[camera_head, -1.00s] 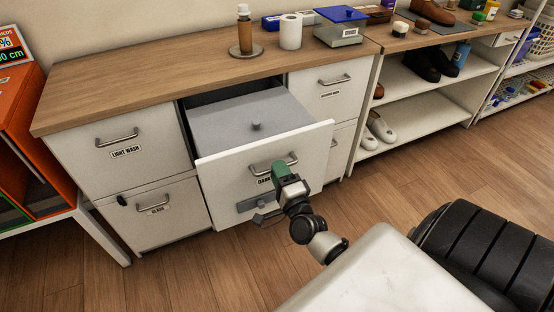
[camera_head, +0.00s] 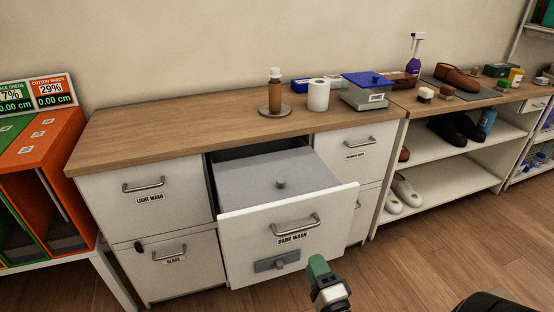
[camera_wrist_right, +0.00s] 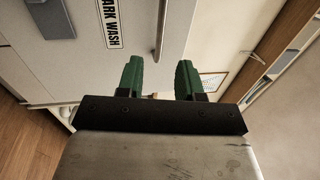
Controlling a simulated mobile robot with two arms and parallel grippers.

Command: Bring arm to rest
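My right gripper (camera_head: 318,268) shows at the bottom of the head view, in front of the pulled-out drawer labelled DARK WASH (camera_head: 290,225). In the right wrist view its two green fingers (camera_wrist_right: 160,78) stand apart with nothing between them. The drawer's bar handle (camera_head: 295,226) is free of the fingers in the head view. The handle also shows in the wrist view (camera_wrist_right: 161,30), beyond the fingertips. The drawer has a grey inner lid with a small knob (camera_head: 280,184). My left gripper is not in view.
The cabinet's wooden top (camera_head: 190,122) holds a brown bottle (camera_head: 275,95), a white roll (camera_head: 318,95) and a scale (camera_head: 367,95). An open shoe shelf (camera_head: 440,170) stands to the right. An orange bin (camera_head: 45,150) stands at left. The open drawer juts over the floor.

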